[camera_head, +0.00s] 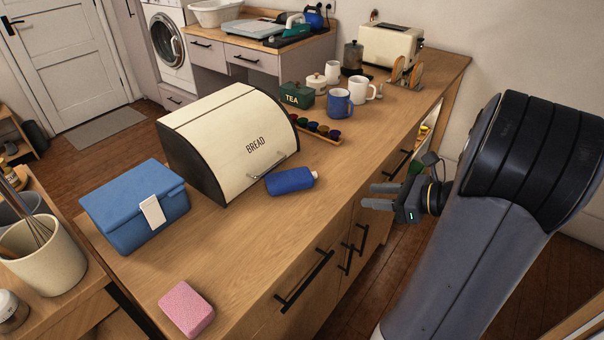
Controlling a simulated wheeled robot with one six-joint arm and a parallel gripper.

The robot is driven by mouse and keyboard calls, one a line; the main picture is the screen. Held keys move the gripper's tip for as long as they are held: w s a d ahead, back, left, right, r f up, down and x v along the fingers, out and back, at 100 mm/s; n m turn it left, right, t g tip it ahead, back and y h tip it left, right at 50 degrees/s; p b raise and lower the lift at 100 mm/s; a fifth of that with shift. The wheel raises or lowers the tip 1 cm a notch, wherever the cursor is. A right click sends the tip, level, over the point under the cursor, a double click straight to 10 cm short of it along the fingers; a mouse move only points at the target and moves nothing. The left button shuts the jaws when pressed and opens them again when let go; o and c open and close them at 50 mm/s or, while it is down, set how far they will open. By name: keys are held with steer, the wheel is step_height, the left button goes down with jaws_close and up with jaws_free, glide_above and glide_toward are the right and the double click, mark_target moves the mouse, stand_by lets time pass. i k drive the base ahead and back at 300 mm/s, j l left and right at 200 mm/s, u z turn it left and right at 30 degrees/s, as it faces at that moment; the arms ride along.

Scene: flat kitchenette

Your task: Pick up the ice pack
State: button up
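A blue block with a small pale cap at one end, which looks like the ice pack (290,181), lies on the wooden counter in front of the bread bin (228,140). My gripper (372,196) is to the right of it, clear of it, beyond the counter's front edge. Its two fingers point left and stand apart with nothing between them.
A blue box with a white latch (128,215) stands left of the bread bin, and a pink sponge-like block (187,308) lies nearer. Small coloured pods on a wooden rack (322,138), mugs (340,104) and a tea tin (297,98) stand behind. Counter between is bare.

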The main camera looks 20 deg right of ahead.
mark_target(299, 179)
steer(key=i+l+u, duration=0.1)
steer(key=l, duration=0.35)
steer(key=i+l+u, duration=0.1)
steer(key=l, duration=0.3)
steer(key=i+l+u, duration=0.1)
steer(key=l, duration=0.35)
steer(key=i+l+u, duration=0.1)
steer(key=l, duration=0.35)
steer(key=u, duration=1.25)
